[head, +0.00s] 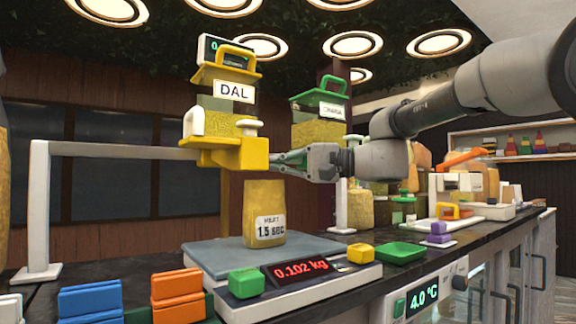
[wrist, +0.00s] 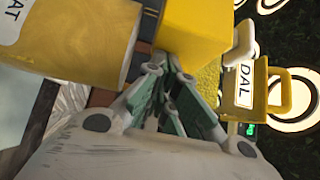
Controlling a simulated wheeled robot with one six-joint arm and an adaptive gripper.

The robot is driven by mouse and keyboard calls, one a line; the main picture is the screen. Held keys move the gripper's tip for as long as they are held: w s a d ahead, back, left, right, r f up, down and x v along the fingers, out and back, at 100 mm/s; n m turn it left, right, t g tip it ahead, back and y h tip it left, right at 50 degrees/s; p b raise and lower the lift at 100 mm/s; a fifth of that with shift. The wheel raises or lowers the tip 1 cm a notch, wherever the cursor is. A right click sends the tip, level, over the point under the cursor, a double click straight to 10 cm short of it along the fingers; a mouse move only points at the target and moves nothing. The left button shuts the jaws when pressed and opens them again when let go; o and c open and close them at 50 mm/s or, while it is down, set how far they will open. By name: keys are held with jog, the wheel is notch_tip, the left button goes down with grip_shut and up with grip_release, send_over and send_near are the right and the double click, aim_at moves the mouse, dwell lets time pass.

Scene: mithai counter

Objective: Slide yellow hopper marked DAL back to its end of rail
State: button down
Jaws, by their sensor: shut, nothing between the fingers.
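The yellow hopper marked DAL (head: 224,92) sits on the rail (head: 115,150), above the weighing scale, with its yellow lower block (head: 233,154) facing my arm. It also shows in the wrist view (wrist: 238,85), with the label sideways. My gripper (head: 275,164) is shut and empty at the right side of that lower block. In the wrist view the fingertips (wrist: 170,66) are close against the yellow block; I cannot tell whether they touch. The rail's left end stands on a white post (head: 39,205). Behind the hopper and my arm, the middle of the rail is hidden.
A filled yellow bag (head: 265,208) stands on the scale (head: 215,258) below the hopper; the display reads 0.102 kg. A green hopper (head: 319,110) stands to the right, behind my arm. Orange and blue boxes (head: 177,294) stand front left. The rail left of the hopper is clear.

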jog(key=s+a, duration=0.6)
jog(key=a, duration=0.3)
jog(key=s+a, duration=0.7)
jog(key=a, duration=0.3)
jog(key=shift+a, duration=0.15)
jog(key=shift+s, duration=0.1)
